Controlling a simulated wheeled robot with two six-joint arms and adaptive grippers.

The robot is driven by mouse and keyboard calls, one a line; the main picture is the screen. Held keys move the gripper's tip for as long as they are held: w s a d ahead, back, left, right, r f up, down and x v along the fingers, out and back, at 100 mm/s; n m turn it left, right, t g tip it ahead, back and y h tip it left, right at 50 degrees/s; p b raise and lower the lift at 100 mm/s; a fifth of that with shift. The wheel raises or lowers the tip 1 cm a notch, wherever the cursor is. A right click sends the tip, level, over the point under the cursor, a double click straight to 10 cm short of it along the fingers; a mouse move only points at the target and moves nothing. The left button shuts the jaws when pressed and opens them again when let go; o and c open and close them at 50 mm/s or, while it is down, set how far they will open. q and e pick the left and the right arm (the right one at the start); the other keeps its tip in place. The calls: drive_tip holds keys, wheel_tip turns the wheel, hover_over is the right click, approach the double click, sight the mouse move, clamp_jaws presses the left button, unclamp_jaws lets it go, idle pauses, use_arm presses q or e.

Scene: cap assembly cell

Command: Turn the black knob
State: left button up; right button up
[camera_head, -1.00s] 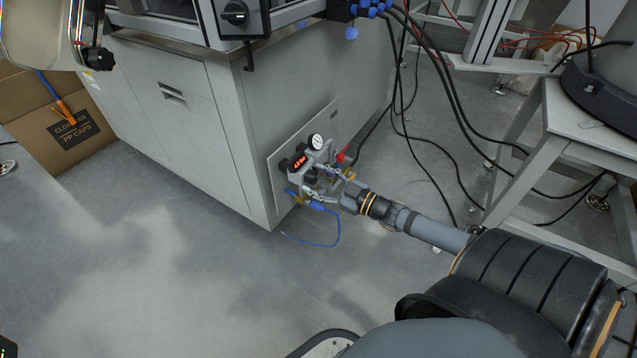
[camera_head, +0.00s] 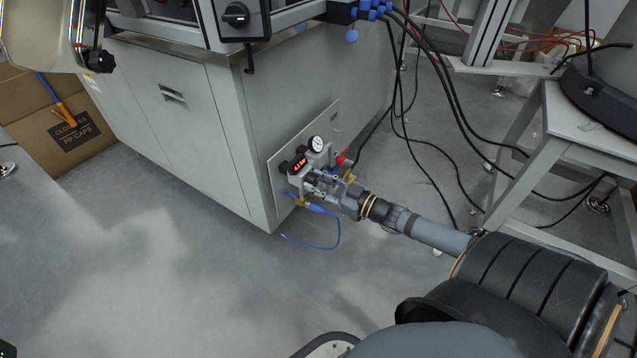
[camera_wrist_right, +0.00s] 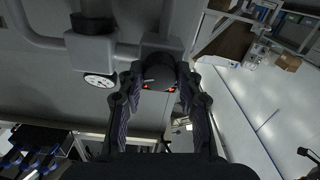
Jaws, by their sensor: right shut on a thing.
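The black knob (camera_wrist_right: 159,73) sits on an air regulator unit (camera_head: 306,172) on the cabinet's side panel. In the right wrist view it is a dark round shape between my fingertips. My right gripper (camera_head: 318,184) reaches in from the lower right and is shut on the knob; it also shows in the wrist view (camera_wrist_right: 160,82), one finger on each side of the knob. In the head view the fingers and unit hide the knob. The unit carries a white dial gauge (camera_head: 316,144) and a small red-lit display (camera_head: 300,164). My left gripper is not in view.
A blue tube (camera_head: 322,247) hangs below the unit. A red fitting (camera_head: 342,160) is close behind it. Black cables (camera_head: 432,150) hang to its right, near a grey stand (camera_head: 545,150). A separate black rotary switch (camera_head: 235,15) is above. The floor left is open.

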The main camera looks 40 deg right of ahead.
drive_tip(key=m, duration=0.4)
drive_tip(key=shift+f+b, duration=0.1)
drive_tip(key=shift+b, duration=0.2)
drive_tip(key=shift+m+b, duration=0.4)
drive_tip(key=shift+m, duration=2.3)
drive_tip(key=o, duration=1.2)
drive_tip(key=shift+c, duration=0.2)
